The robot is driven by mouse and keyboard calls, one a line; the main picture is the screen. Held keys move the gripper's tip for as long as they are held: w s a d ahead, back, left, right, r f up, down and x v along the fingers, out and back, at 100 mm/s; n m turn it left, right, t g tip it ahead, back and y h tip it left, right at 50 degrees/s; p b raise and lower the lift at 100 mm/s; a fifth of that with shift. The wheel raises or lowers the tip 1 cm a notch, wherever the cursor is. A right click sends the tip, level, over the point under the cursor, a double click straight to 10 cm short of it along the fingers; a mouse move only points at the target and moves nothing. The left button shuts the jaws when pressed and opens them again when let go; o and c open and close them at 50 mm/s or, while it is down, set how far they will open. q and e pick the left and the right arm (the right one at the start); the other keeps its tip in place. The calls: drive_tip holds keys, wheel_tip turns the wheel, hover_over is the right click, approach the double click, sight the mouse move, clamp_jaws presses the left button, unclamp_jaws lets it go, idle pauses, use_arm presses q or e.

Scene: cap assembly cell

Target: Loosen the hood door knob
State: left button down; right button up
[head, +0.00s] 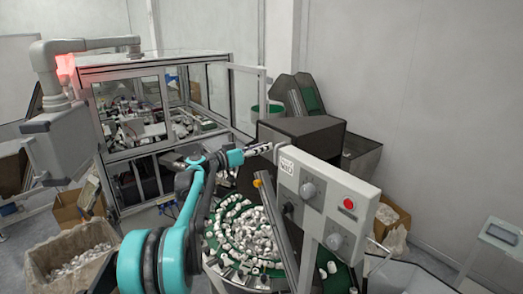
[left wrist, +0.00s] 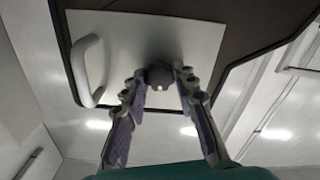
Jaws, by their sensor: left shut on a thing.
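The hood door (left wrist: 130,35) is a pale panel set in a dark hood, seen from close up in the left wrist view. A white bar handle (left wrist: 86,72) is on its left side. The small dark round hood door knob (left wrist: 158,76) is near the panel's lower edge. My left gripper (left wrist: 160,78) is shut on the knob, one finger on each side. In the head view my left gripper (head: 262,149) reaches to the front of the dark hood (head: 312,130); the knob is hidden there. My right gripper is not in view.
A grey control box (head: 325,195) with dials and a red button (head: 349,204) stands close to the right of my left arm. Below is a round green feeder (head: 215,243) full of white caps. A glass-walled machine (head: 130,90) stands behind, and a carton (head: 50,255) at left.

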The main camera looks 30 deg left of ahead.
use_arm(q)
drive_tip(key=n+b, duration=0.6)
drive_tip(key=n, duration=2.3)
drive_tip(key=shift+n, duration=0.3)
idle(0.3)
drive_tip(key=c, duration=1.2)
unclamp_jaws()
drive_tip(key=shift+w, duration=0.1)
drive_tip(key=v, duration=1.2)
drive_tip(key=shift+d+f, duration=0.1)
